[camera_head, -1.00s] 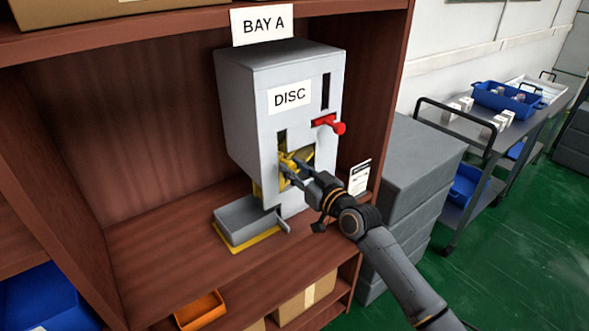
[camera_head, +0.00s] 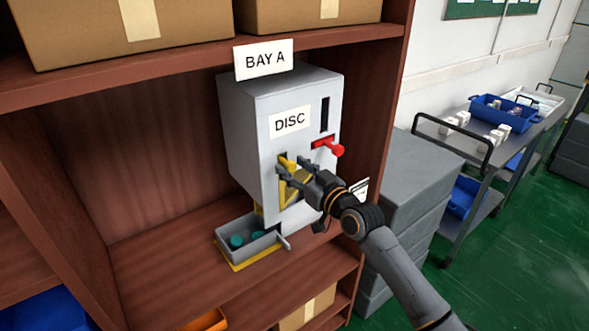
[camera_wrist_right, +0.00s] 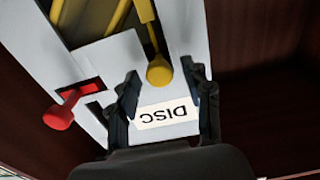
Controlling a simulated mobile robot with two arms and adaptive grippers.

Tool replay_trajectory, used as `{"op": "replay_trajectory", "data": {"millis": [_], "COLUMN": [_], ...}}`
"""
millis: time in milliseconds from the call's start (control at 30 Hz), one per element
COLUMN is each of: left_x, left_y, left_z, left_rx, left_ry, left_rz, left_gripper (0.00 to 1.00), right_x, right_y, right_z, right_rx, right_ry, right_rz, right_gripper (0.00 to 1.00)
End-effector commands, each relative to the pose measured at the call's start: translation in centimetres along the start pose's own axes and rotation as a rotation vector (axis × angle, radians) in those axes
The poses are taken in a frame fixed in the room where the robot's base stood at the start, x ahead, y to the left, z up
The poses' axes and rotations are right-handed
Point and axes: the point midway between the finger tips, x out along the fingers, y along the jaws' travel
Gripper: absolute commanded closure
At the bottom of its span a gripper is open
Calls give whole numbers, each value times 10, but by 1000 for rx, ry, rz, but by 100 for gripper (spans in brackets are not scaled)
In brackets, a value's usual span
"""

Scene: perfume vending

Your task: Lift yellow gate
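The grey dispenser (camera_head: 245,125) labelled DISC stands on the shelf under the BAY A sign. Its yellow gate (camera_head: 295,188) shows in the front opening, with a yellow knob (camera_head: 288,164) above it. In the right wrist view the round yellow knob (camera_wrist_right: 159,73) lies between my right gripper's (camera_wrist_right: 163,78) two spread fingers, with space on both sides. In the head view my right gripper (camera_head: 288,168) is at the knob and hides part of the gate. Teal discs (camera_head: 237,242) lie in the grey tray (camera_head: 270,248) below. My left gripper is not in view.
A red lever (camera_head: 332,146) sticks out just above and right of my right gripper; its red knob also shows in the right wrist view (camera_wrist_right: 58,117). Grey bins (camera_head: 400,185) and a cart (camera_head: 488,150) stand at right. The shelf left of the dispenser is clear.

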Motion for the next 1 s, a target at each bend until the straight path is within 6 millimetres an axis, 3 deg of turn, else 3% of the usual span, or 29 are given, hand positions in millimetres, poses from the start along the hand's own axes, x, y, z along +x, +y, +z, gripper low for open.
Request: {"op": "replay_trajectory", "data": {"millis": [267,700,1000], "left_x": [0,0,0], "left_y": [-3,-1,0], "left_z": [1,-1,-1], "left_rx": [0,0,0], "left_ry": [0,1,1], "left_rz": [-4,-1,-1], "left_gripper": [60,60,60], "right_x": [-7,-89,-119], "right_y": [0,0,0], "right_z": [2,2,1], "right_rx": [1,-1,0], "right_ry": [-2,-3,-1], "right_rz": [0,0,0], "right_gripper": [51,51,51]}}
